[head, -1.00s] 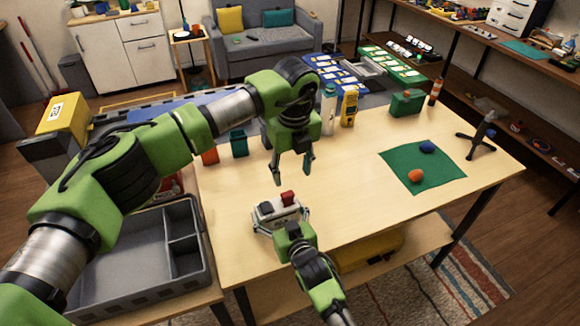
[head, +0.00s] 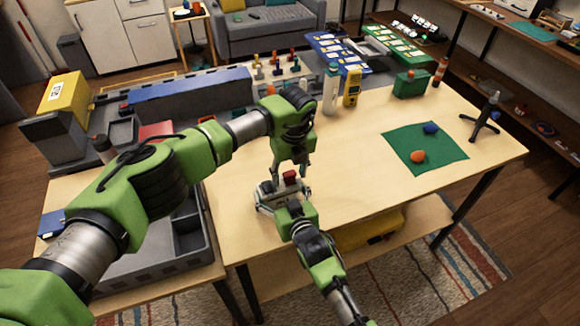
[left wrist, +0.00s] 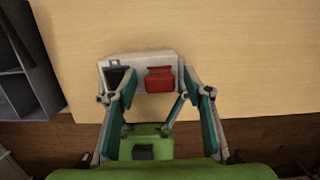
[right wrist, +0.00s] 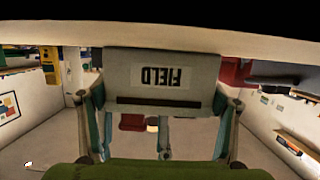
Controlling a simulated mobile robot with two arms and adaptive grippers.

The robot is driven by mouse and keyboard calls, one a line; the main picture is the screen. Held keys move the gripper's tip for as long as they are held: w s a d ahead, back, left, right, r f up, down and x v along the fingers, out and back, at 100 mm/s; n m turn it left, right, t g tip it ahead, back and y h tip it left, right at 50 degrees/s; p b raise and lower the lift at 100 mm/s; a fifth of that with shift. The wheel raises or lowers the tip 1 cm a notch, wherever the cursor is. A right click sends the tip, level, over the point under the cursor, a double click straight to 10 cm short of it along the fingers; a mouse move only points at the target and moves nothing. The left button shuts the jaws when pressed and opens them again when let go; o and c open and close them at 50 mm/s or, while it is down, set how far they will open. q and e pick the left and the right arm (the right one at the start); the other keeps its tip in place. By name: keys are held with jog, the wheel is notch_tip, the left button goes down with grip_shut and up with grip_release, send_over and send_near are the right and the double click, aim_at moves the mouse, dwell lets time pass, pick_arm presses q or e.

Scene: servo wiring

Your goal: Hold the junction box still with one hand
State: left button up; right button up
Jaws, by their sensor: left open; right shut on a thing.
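The junction box (head: 264,198) is a small pale box at the near edge of the table. It has a red block (left wrist: 160,79) and a black part (left wrist: 118,78) on top, seen in the left wrist view. In the right wrist view its side (right wrist: 122,62) fills the top middle, with an upside-down "FIELD" label. My right gripper (head: 285,203) is shut on the junction box from the near side. My left gripper (head: 290,168) is open above the box, pointing down, its fingers around the red block's position. Whether they touch it I cannot tell.
A green mat (head: 440,160) with an orange lump (head: 418,156) and a blue lump (head: 430,128) lies to the right. A bottle (head: 330,95) and a yellow meter (head: 352,88) stand behind. A grey tray (head: 150,268) is at left. The table between is clear.

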aim_at(289, 172)
pick_arm(q)
jog(key=shift+f, duration=0.1)
pick_arm(e)
jog(key=shift+f, duration=0.15)
pick_arm(q)
jog(key=c, duration=1.3)
jog(key=shift+o, duration=0.2)
jog(key=shift+r, duration=1.7)
jog(key=shift+r, duration=1.85)
pick_arm(e)
jog(key=o, duration=1.3)
